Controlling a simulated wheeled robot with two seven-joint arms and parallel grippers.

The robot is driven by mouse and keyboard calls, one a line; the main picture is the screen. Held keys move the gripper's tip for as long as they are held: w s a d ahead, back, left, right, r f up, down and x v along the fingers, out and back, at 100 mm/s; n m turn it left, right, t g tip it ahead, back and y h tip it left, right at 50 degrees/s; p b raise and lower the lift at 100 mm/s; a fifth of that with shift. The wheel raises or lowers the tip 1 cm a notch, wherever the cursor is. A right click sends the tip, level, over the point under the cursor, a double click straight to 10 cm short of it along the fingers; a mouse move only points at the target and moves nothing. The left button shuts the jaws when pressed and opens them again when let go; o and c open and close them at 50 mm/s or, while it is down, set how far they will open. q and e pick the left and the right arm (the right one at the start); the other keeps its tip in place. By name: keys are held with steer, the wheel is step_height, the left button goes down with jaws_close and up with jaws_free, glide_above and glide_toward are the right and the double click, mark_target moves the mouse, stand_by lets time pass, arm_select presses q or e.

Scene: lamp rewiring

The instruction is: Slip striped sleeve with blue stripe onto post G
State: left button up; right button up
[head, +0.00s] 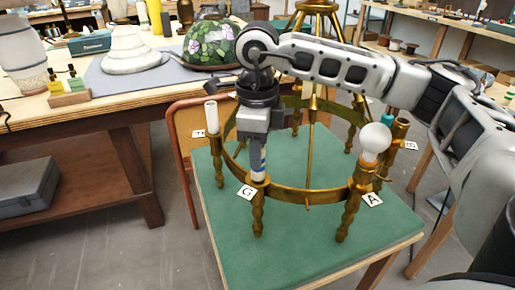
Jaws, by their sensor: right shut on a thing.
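My right gripper (259,147) points down over the near-left part of the brass ring lamp frame (305,194). It is shut on a white sleeve with a blue stripe (259,166). The sleeve is upright and sits directly above the brass post (258,182) beside the tag marked G (247,192). Its lower end meets the top of that post in the picture; I cannot tell how far it is around it. The gripper hides the sleeve's upper end. My left gripper is not in view.
A white sleeve (212,117) stands on the frame's left post. A white bulb (375,140) stands near tag A (372,199). The frame rests on a green-topped table (290,256). A workbench (130,108) behind left holds a stained-glass shade (209,44) and a white shade (131,50).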

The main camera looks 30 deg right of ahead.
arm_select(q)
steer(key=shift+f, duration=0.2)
arm_select(e)
steer(key=shift+f, duration=0.2)
steer(key=o, duration=1)
steer(key=shift+r, duration=0.35)
arm_select(q)
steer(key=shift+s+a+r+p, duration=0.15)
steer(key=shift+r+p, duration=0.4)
steer(key=shift+p, duration=0.45)
arm_select(e)
step_height(320, 180, up, 15)
steer(key=shift+r, duration=0.2)
